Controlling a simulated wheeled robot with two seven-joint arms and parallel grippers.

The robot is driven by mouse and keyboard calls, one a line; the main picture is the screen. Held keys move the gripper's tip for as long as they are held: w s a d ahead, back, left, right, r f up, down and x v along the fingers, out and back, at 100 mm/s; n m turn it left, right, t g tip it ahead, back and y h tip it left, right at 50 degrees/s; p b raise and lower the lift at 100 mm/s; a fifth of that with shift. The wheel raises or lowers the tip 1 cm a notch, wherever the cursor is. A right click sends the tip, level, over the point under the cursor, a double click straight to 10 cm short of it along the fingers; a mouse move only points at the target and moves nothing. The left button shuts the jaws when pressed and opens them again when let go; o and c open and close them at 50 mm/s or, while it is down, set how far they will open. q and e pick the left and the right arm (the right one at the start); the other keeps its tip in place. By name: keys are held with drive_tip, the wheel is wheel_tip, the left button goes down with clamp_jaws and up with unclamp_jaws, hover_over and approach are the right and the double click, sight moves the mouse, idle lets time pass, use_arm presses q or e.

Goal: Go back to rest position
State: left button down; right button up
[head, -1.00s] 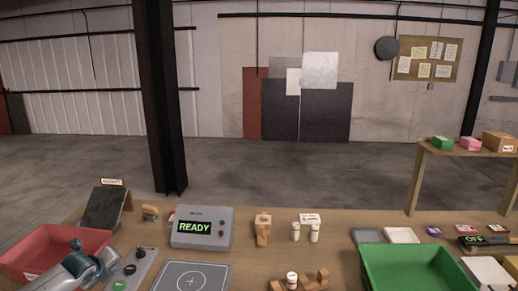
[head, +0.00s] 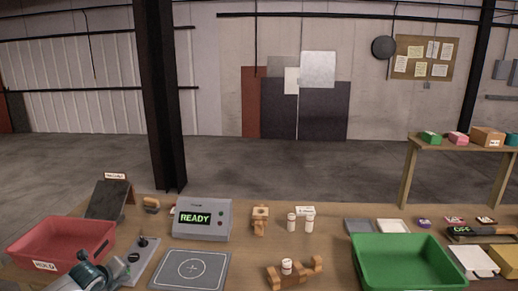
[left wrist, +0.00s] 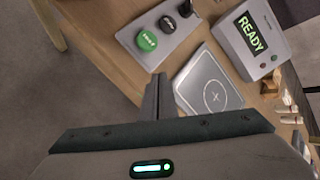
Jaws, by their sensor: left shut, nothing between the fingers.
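My left gripper (head: 122,268) shows at the lower left of the head view, over the near end of the grey control box (head: 143,262). In the left wrist view its fingers (left wrist: 157,95) are together with nothing between them. There they appear beside the control box, apart from its green button (left wrist: 145,40) and black button (left wrist: 168,23). In the head view the green button is hidden by my arm. My right gripper is in neither view.
The red bin (head: 62,240) is close to my left arm. A square grey pad (head: 190,270), the READY device (head: 202,219), a wooden holder (head: 290,274) with a white bottle and a green bin (head: 408,262) stand on the table (head: 335,245). Bare floor shows in the left wrist view (left wrist: 40,90).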

use_arm(q)
drive_tip(key=s+d+f+n+g+h, duration=0.1)
drive_tip(key=s+d+f+n, duration=0.4)
drive_tip(key=s+d, duration=0.65)
drive_tip(key=s+d+f+n+g+h, duration=0.1)
drive_tip(key=s+d+f+n+h, duration=0.15)
drive_tip(key=s+d+f, duration=0.6)
drive_tip(key=s+d+r+n+g+y, duration=0.1)
drive_tip(key=s+r+n+g, duration=0.15)
drive_tip(key=s+n, duration=0.9)
drive_tip(key=s+d+r+n+g+y, duration=0.1)
drive_tip(key=s+r+n+y, duration=0.2)
drive_tip(key=s, duration=1.6)
wheel_tip(320, 180, down, 32)
drive_tip(key=n+h+b, duration=0.1)
drive_tip(key=h+b, duration=0.1)
drive_tip(key=b, duration=0.4)
drive_tip(key=s+a+f+g+b, duration=0.1)
drive_tip(key=s+f+b, duration=0.1)
drive_tip(key=s+f, duration=0.7)
drive_tip(key=s+a+f+g+b, duration=0.1)
drive_tip(key=s+f+b, duration=0.2)
drive_tip(key=s+f, duration=0.7)
wheel_tip(320, 180, down, 6)
drive_tip(key=shift+s+a+r+y, duration=0.1)
drive_tip(key=shift+s+a+y, duration=0.05)
drive_tip(key=shift+a+y, duration=0.2)
